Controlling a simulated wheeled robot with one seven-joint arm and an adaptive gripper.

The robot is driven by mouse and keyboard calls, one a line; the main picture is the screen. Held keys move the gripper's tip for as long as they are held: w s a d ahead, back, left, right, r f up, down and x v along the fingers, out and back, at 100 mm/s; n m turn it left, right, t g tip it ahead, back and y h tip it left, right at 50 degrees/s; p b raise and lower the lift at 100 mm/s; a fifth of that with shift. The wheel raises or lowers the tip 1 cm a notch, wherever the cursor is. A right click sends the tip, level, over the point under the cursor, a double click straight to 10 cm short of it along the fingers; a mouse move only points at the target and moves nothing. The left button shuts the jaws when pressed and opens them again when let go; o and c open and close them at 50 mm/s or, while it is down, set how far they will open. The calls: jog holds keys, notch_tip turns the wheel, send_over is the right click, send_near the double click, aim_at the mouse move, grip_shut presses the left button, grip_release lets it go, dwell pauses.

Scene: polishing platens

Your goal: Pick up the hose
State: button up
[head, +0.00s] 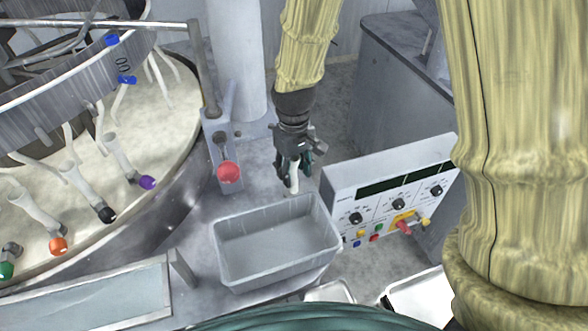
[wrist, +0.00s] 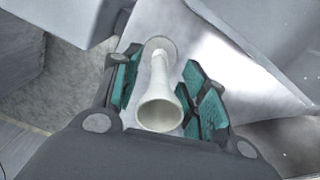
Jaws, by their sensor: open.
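A short off-white hose (wrist: 159,82) with a flared mouth shows in the wrist view. It stands between the two teal-padded fingers of my gripper (wrist: 163,92), its mouth toward the camera and its far end at a round pale spot on the grey surface. Gaps show between it and both fingers, so my gripper is open around it. In the head view my gripper (head: 293,170) points down behind the grey bin, and a small pale tip of the hose (head: 294,187) shows at the fingers; the rest is hidden by them.
A grey bin (head: 277,277) stands just in front of my gripper. A control box (head: 365,190) with knobs is close on the right. A red round knob (head: 229,172) on a post is on the left. A large round machine (head: 180,110) with capped hoses fills the left.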

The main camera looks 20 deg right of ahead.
aim_at(294, 176)
jog(key=shift+w+f+p, duration=0.1)
jog(key=shift+f+p, duration=0.4)
jog(key=shift+f, duration=1)
grip_shut()
